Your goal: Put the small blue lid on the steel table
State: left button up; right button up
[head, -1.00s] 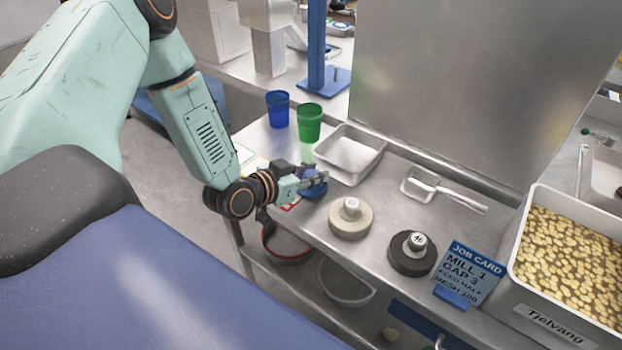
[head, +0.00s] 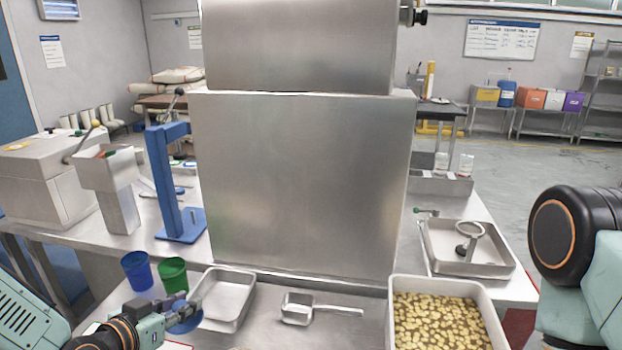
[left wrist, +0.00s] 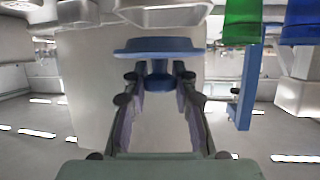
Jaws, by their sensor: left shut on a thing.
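The small blue lid (head: 187,322) shows at the lower left of the head view, beside the steel tray and in front of the green cup. My left gripper (head: 176,304) is shut on it. In the left wrist view the lid (left wrist: 155,46) is a wide disc whose knob sits between the two fingers (left wrist: 159,80). The steel table (head: 262,327) runs along the bottom of the head view. I cannot tell whether the lid touches it. My right arm shows at the right edge, but its gripper is out of view.
A blue cup (head: 138,271) and a green cup (head: 173,274) stand close behind the lid. A steel tray (head: 205,318), a scoop (head: 297,309) and a bin of beans (head: 482,293) lie to the right. A tall steel housing (head: 300,180) rises behind. Bare tabletop shows around the scoop.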

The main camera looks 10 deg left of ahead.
pick_arm(q)
jog(key=s+d+m+h, duration=0.1)
jog(key=d, duration=0.1)
jog(key=s+d+m+g+h, duration=0.1)
jog(key=d, duration=0.1)
jog(key=s+d+f+m+h+b, duration=0.1)
jog(key=s+d+h, duration=0.1)
jog(key=shift+d+f+m, duration=0.1)
jog(key=shift+d+m, duration=0.2)
jog(key=shift+d, duration=0.05)
jog(key=s+d+m+g+h+b, duration=0.1)
jog(key=s+d, duration=0.1)
jog(key=s+d+f+m+g+h+b, duration=0.1)
jog(key=s+d+m+g+h+b, duration=0.1)
jog(key=shift+s+d+m, duration=0.15)
jog(key=shift+s+m, duration=0.05)
jog(key=shift+m, duration=0.1)
jog(key=shift+d+r+m+g+h+b, duration=0.15)
jog(key=shift+d+m+g+h+b, duration=0.3)
jog(key=shift+b, duration=0.75)
jog(key=shift+g, duration=0.25)
